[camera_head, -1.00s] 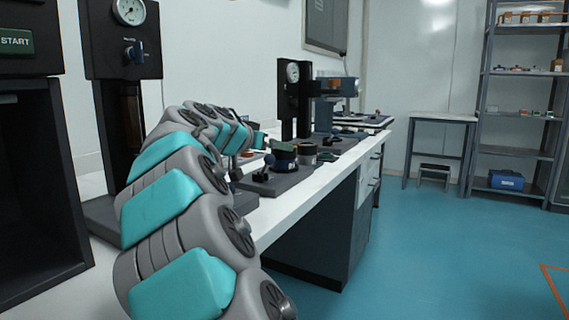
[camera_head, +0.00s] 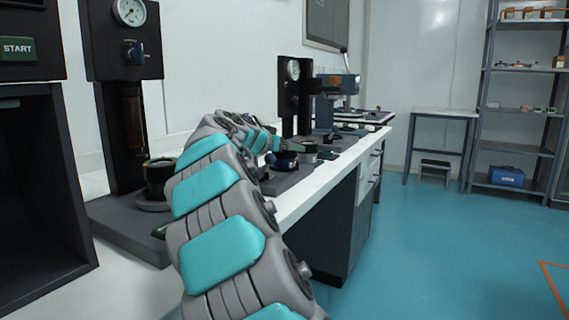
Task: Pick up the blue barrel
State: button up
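My arm reaches from the bottom of the picture over the bench. Its far end, with my gripper (camera_head: 279,145), is small and partly hidden behind the arm's own links. I cannot make out its fingers or whether they hold anything. A small round blue part (camera_head: 286,158), which looks like the blue barrel, stands on a dark grey base on the bench, just below and right of the arm's end. I cannot tell whether the gripper touches it.
A dark green cylinder (camera_head: 158,172) sits under the left gauge press (camera_head: 122,45). A second gauge press (camera_head: 294,95) and a blue-grey machine (camera_head: 335,84) stand farther back. Small dark parts lie around them.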

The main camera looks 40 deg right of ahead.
jog(key=c, duration=1.2)
jog(key=shift+o, duration=0.2)
jog(key=shift+r, duration=0.15)
